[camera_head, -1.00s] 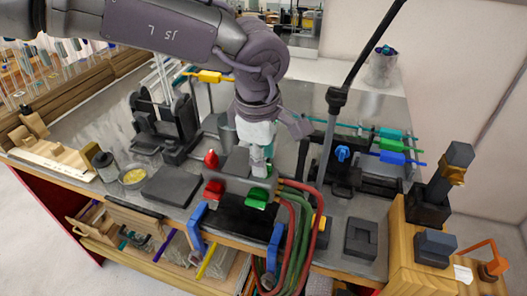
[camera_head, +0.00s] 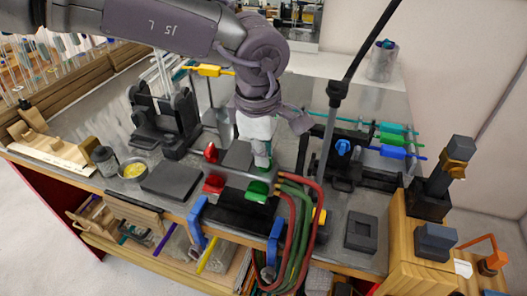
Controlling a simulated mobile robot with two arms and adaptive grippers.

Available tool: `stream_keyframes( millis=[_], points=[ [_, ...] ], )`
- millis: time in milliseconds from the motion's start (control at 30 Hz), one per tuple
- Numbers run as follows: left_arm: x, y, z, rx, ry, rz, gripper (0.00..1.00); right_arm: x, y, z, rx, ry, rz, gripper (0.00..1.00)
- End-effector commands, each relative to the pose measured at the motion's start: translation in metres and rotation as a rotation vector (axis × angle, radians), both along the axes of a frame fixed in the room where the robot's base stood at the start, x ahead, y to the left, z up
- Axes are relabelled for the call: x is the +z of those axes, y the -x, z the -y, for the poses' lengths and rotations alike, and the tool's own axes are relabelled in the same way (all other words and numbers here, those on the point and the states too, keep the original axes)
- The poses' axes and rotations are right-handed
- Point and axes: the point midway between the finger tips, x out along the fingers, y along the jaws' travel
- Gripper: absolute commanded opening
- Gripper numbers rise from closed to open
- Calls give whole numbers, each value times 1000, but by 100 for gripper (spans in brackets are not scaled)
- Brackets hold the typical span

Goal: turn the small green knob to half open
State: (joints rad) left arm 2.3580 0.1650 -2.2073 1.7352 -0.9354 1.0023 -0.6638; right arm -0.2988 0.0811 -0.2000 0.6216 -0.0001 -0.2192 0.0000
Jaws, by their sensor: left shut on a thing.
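A dark valve block (camera_head: 236,157) stands at the bench's front edge with red and green knobs. The small green knob (camera_head: 264,169) is at its upper right, mostly hidden by my left gripper (camera_head: 263,161). That gripper comes down from above and is shut on the small green knob. Only a sliver of green shows under the fingertips, so its turn angle cannot be told. A larger green knob (camera_head: 257,191) sits just below it. A small red knob (camera_head: 211,152) and a larger red knob (camera_head: 214,184) are on the left. My right gripper is not in view.
Red and green hoses (camera_head: 296,230) loop down at the front right of the block. Blue clamps (camera_head: 197,222) grip the bench edge. A dark flat plate (camera_head: 171,180) lies left.

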Motion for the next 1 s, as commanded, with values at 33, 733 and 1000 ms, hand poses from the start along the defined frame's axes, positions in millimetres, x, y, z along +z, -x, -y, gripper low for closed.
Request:
stream_keyframes(
  millis=[33, 733, 1000],
  points=[
    [-3, -1, 0, 17, 5, 0, 0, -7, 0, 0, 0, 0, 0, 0],
    [-7, -1, 0, 585, 103, -31, 0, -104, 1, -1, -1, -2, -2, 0],
    [-6, -1, 0, 837, 144, -45, 0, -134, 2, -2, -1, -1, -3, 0]
  ],
)
